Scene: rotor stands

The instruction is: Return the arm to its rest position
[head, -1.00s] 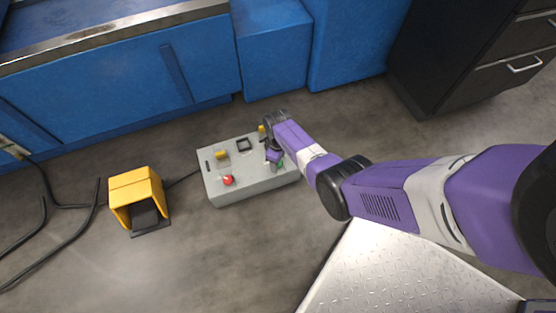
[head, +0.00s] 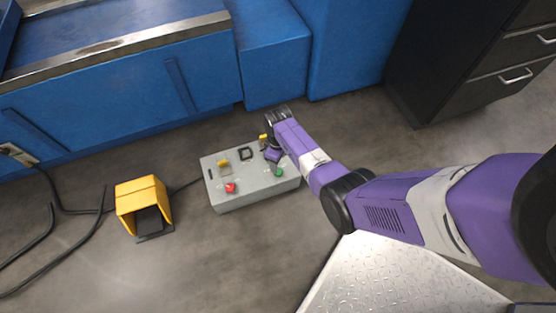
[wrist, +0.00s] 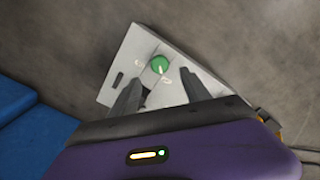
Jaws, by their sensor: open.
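My purple arm (head: 400,205) reaches from the right edge of the head view toward a grey control box on the floor. My gripper (wrist: 158,84) shows in the wrist view with its two dark fingers apart and nothing between them. In the head view, the gripper end is over the back right part of the box and partly hidden by the wrist. The wrist view shows a green round knob (wrist: 160,64) on the box top, just beyond the fingertips. Whether the fingers touch the box is not clear.
The grey control box (head: 250,190) carries a red button (head: 231,188) and yellow parts. A yellow pedal housing (head: 143,198) and black cables (head: 65,250) lie to the left. Blue cabinets (head: 120,95) stand behind, a black drawer unit (head: 430,60) at back right. A metal tread plate (head: 390,275) is in front.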

